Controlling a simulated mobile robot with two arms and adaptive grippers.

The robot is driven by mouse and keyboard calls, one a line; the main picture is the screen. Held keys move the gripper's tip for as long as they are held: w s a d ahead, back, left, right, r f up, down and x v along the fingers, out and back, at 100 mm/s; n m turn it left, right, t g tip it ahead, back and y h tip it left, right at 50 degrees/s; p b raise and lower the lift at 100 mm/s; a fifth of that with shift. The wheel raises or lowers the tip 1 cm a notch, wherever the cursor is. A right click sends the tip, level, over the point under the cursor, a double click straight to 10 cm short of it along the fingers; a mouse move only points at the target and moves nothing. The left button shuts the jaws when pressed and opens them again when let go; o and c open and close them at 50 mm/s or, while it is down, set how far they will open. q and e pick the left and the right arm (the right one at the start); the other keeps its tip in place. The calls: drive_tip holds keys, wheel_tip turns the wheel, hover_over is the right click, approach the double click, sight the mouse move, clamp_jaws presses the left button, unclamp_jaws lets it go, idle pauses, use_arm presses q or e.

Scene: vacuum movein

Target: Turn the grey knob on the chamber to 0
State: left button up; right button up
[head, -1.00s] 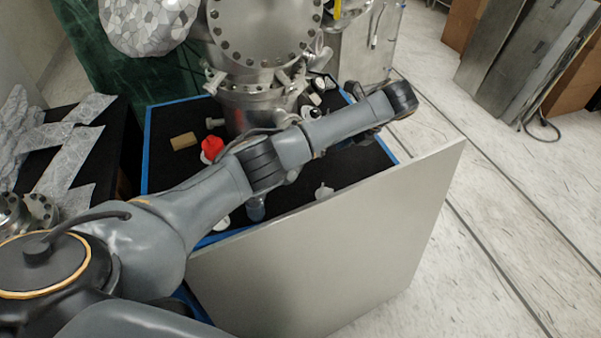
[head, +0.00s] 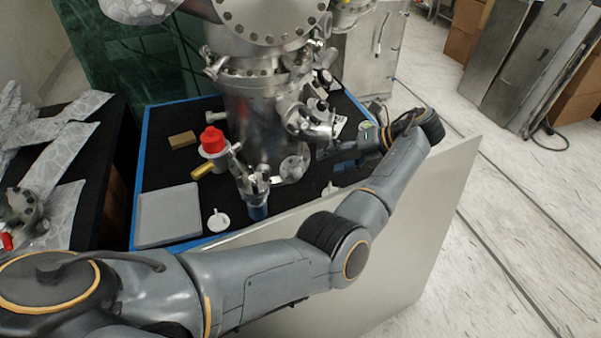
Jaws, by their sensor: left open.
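The chamber (head: 254,125) is a shiny metal cylinder with flanges, standing on a black table top. Several fittings and valves (head: 312,122) stick out from its right side. I cannot single out the grey knob for sure among these small parts. My left arm reaches across the front and bends back at the right. My left gripper (head: 330,153) is open, dark and small in the picture, and points left at the chamber's lower right side. It looks empty, and I cannot tell whether it touches a fitting. My right gripper is not in view.
A red knob (head: 213,138) sits on a fitting left of the chamber, and a blue-grey one (head: 258,211) in front. A grey flat box (head: 168,214) and a tan block (head: 182,139) lie on the table. A large pale panel (head: 425,220) stands along the front right.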

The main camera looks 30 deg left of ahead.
sight(298, 173)
use_arm(q)
drive_tip(key=x, duration=1.1)
drive_tip(key=shift+a, duration=0.15)
clamp_jaws()
drive_tip(key=shift+w+r+p, duration=0.1)
drive_tip(key=shift+r+p, duration=0.1)
drive_tip(key=shift+p, duration=0.3)
drive_tip(key=p, duration=0.4)
drive_tip(key=r+p, duration=0.1)
drive_tip(key=p, duration=0.2)
drive_tip(key=shift+w+r+t+p, duration=0.15)
drive_tip(key=shift+w+t+p, duration=0.15)
drive_tip(key=shift+t+p, duration=0.1)
drive_tip(key=n+p, duration=0.1)
drive_tip(key=p, duration=0.3)
drive_tip(key=n+h+p, duration=0.1)
drive_tip(key=p, duration=0.3)
drive_tip(key=shift+s+f+t+h, duration=0.3)
drive_tip(key=shift+f+t, duration=0.05)
drive_tip(key=shift+t, duration=0.05)
drive_tip(key=shift+f+n+p, duration=0.25)
drive_tip(key=shift+n+p, duration=0.15)
drive_tip(key=shift+p, duration=0.15)
drive_tip(key=shift+f, duration=0.15)
